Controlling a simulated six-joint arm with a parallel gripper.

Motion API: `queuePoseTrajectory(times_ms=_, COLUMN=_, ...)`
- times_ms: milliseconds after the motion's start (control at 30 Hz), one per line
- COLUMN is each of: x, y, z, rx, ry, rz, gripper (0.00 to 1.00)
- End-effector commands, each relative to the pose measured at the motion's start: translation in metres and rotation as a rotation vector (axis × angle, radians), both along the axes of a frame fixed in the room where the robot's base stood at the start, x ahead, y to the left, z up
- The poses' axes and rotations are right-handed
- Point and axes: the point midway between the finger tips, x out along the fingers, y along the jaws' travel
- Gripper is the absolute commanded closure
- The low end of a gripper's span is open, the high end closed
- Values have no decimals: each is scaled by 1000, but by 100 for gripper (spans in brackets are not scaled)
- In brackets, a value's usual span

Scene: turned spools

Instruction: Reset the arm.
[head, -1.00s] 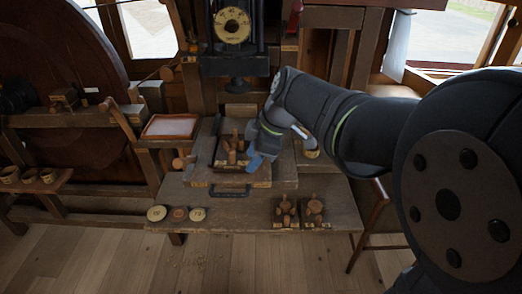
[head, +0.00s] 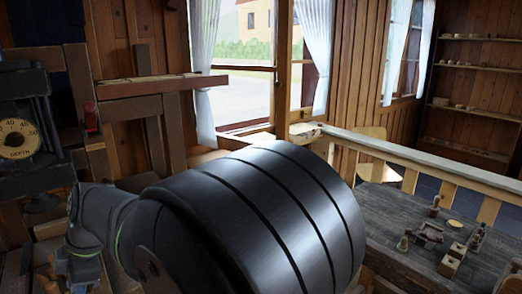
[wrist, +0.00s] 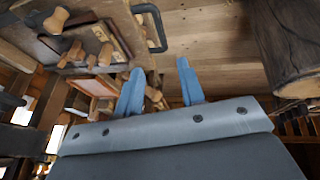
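My gripper (wrist: 160,67) shows in the wrist view with two blue fingers apart and nothing between them. In the head view my arm reaches to the left; the fingers cannot be made out there. Turned wooden spools (wrist: 56,20) stand on a wooden board (wrist: 122,22) at the upper left of the wrist view. They lie beyond the fingers and apart from them. In the head view now, the spools and the bench top are out of the picture or hidden by my arm.
A depth dial (head: 18,140) on a dark machine is at the left. A dark handle (wrist: 158,30) juts from the board. A pale railing (head: 430,157) and a grey table (head: 400,225) with small items stand at the right. Bare floor (wrist: 215,40) shows beyond the fingers.

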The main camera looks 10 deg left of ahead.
Motion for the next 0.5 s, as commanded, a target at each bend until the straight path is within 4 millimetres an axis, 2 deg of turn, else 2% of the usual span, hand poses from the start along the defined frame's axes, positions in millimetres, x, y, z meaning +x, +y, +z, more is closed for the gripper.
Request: queuePoseTrajectory(times_ms=500, x=-17, y=40, z=-95, rx=-1, ry=2, rz=1, gripper=64)
